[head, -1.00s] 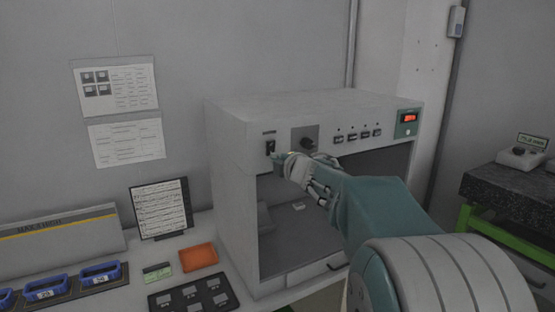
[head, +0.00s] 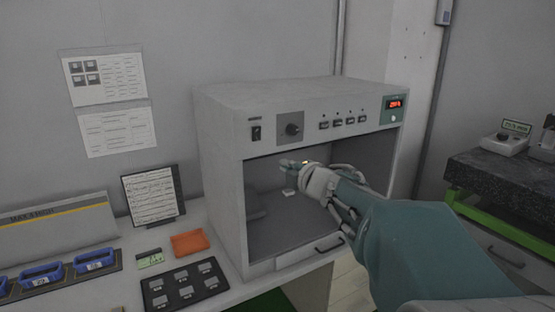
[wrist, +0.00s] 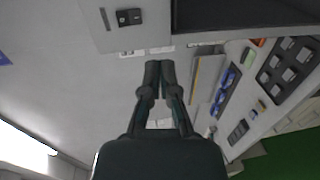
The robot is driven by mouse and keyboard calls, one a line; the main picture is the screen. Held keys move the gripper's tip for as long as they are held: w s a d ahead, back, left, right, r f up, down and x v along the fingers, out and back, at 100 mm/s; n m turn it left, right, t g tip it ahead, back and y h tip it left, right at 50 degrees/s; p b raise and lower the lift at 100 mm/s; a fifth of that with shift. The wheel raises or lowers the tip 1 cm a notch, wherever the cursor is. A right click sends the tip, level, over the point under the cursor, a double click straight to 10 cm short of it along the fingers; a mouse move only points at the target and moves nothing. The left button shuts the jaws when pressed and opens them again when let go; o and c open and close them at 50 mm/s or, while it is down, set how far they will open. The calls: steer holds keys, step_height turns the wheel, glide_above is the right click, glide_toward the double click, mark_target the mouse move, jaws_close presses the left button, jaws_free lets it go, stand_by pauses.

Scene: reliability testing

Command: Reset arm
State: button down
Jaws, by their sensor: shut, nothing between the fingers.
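My gripper (head: 290,163) is in front of the open mouth of the grey test chamber (head: 222,165) in the head view, below its control panel. Its fingers point left and are shut with nothing between them. In the wrist view the two dark fingers of my gripper (wrist: 160,66) lie side by side. The chamber's front has a black rocker switch (head: 256,133), a dark knob (head: 292,130), several small buttons and a lit red display (head: 395,104). The rocker switch also shows in the wrist view (wrist: 130,17).
On the bench left of the chamber are a black tray (head: 205,287) of small chips, an orange dish (head: 190,244), a document stand (head: 152,198) and blue bins (head: 96,262). A granite-topped table (head: 490,172) stands at the right.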

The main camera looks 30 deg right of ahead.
steer(key=shift+s, duration=0.25)
stand_by(0.3)
steer(key=s+a+f+m+g, duration=0.3)
steer(key=s+a+f+m, duration=0.2)
steer(key=s, duration=0.3)
steer(key=s+a+f+m+g, duration=0.4)
steer(key=s+a+f+m, duration=0.1)
steer(key=s, duration=0.4)
steer(key=s+a+f+m+g, duration=0.4)
steer(key=s+a+m, duration=0.2)
steer(key=s+m, duration=0.2)
steer(key=shift+s+a+f+h, duration=0.2)
steer(key=shift+a+f+h, duration=0.1)
steer(key=shift+a+f, duration=0.1)
